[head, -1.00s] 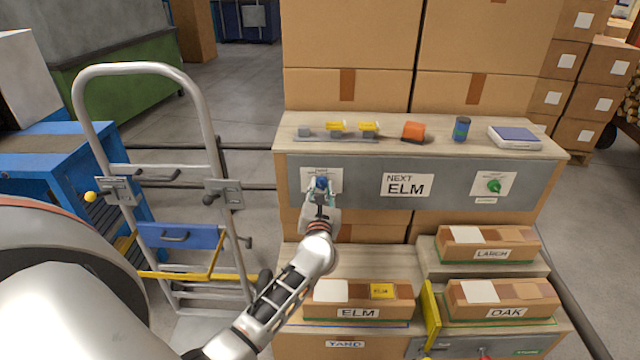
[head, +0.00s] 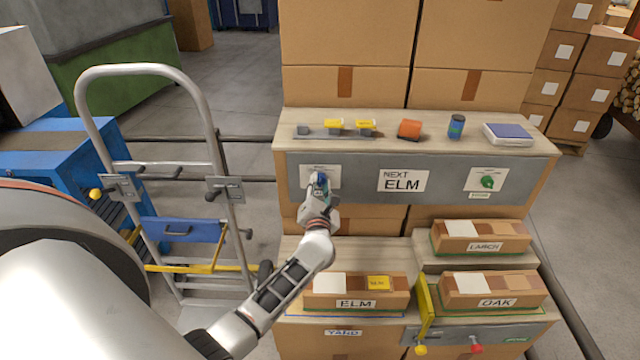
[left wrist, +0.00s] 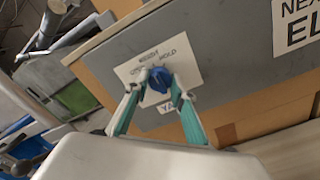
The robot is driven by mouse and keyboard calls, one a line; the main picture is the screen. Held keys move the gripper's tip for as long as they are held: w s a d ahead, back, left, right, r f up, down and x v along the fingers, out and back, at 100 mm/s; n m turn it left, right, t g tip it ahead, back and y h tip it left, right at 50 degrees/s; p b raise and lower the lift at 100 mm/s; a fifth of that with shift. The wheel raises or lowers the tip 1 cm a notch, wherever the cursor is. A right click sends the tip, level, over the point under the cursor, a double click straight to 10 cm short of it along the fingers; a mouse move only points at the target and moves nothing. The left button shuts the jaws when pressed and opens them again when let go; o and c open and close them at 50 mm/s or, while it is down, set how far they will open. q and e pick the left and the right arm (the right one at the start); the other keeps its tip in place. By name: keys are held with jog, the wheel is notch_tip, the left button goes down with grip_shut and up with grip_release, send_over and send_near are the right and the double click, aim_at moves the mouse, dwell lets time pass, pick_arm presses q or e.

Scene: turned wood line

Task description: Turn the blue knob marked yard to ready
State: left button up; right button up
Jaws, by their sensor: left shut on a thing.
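The blue knob (head: 321,179) sits on a white plate (head: 306,171) at the left of the grey panel. In the left wrist view the knob (left wrist: 160,80) stands before a plate with the words HOLD and, less clearly, READY. A label below it is partly hidden and starts with YA. My left gripper (head: 319,186) is at the knob; its teal-padded fingers (left wrist: 158,92) are on both sides of it and shut on it. The knob's exact pointing direction is hard to tell. My right gripper is not in view.
A green knob (head: 487,182) is at the panel's right, with a NEXT ELM sign (head: 403,181) between. The shelf (head: 385,149) above holds small items. Boxes marked ELM (head: 355,304) and OAK (head: 497,303) lie below. A hand truck (head: 222,150) stands left.

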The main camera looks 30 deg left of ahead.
pick_arm(q)
jog(key=o, duration=1.1)
jog(key=v, duration=1.2)
jog(key=shift+d, duration=0.1)
